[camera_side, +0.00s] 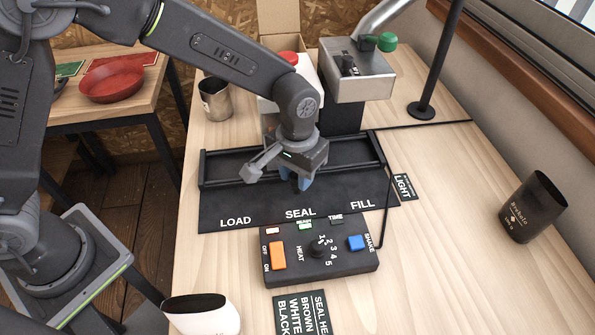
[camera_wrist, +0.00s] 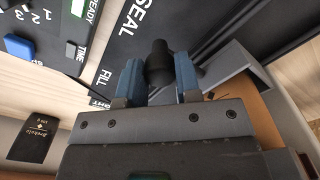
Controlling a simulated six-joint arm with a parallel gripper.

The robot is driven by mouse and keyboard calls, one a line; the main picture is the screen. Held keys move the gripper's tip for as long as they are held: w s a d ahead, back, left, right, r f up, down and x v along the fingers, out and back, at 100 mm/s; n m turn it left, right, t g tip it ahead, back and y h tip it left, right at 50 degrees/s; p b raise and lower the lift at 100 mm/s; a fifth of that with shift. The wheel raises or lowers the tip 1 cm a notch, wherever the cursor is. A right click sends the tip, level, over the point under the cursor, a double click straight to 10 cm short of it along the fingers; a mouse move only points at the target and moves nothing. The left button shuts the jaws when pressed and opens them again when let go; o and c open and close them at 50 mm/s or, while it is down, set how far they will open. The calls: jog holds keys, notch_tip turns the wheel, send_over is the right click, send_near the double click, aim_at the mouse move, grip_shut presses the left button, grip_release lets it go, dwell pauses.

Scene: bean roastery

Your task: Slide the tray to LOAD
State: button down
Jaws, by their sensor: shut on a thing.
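The black station plate (camera_side: 222,212) carries the labels LOAD at left, SEAL in the middle and FILL at right, with a dark rail frame behind them. My gripper (camera_side: 303,184) is low over the plate, behind the SEAL label. In the wrist view its blue fingers (camera_wrist: 158,78) are shut on a black knob (camera_wrist: 158,60), one finger on each side. A grey edge (camera_wrist: 237,68), probably the tray's, shows beside the fingers there. The rest of the tray is hidden by my gripper in both views.
A control box (camera_side: 320,255) with an orange switch, a dial and a blue button stands in front of the plate. A black cup (camera_side: 532,207) is at right, a metal cup (camera_side: 215,100) at back left. A machine with a green knob (camera_side: 387,42) stands behind. A white object (camera_side: 203,318) is at the front.

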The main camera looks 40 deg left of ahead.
jog(key=s+a, duration=0.9)
jog(key=shift+s+a, duration=0.1)
jog(key=shift+a, duration=0.15)
jog(key=c, duration=0.8)
grip_release()
jog(key=shift+s, duration=0.1)
jog(key=shift+r, duration=0.15)
notch_tip(320, 180, up, 14)
jog(key=shift+f, duration=0.2)
jog(key=s+a+r+t, duration=0.4)
jog(key=s+a+t, duration=0.1)
jog(key=s+a, duration=0.3)
jog(key=shift+s+a+t, duration=0.3)
jog(key=shift+s+a, duration=0.05)
jog(key=shift+a, duration=0.3)
